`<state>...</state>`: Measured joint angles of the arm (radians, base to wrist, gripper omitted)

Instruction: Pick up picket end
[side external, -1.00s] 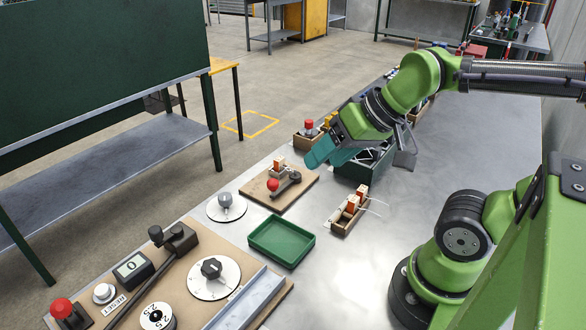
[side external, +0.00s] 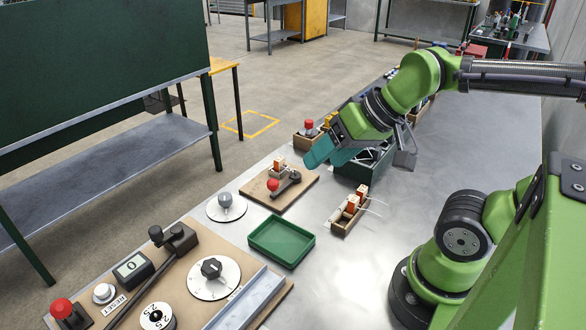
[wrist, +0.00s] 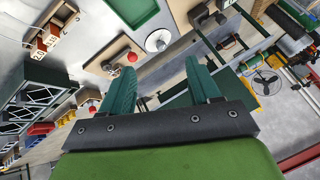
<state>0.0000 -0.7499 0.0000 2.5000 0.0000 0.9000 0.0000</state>
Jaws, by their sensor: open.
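I cannot pick out a picket end for certain. Thin pale wire ends stick out of a small wooden holder with orange blocks (side external: 349,211) on the bench; in the wrist view the holder (wrist: 47,35) is at upper left. A dark green crate (side external: 352,172) holds dark wire lattice pieces, which also show at the left of the wrist view (wrist: 22,102). My gripper (side external: 322,160) has teal fingers, spread apart and empty, above the bench by the crate's left end. In the wrist view, nothing is between the fingertips (wrist: 158,72).
A wooden board with a red-knobbed lever (side external: 280,188) lies left of the holder. An empty green tray (side external: 282,242) and a control panel (side external: 205,275) are nearer the camera. A wooden box with a red knob (side external: 308,135) stands behind. Bare bench lies right of the holder.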

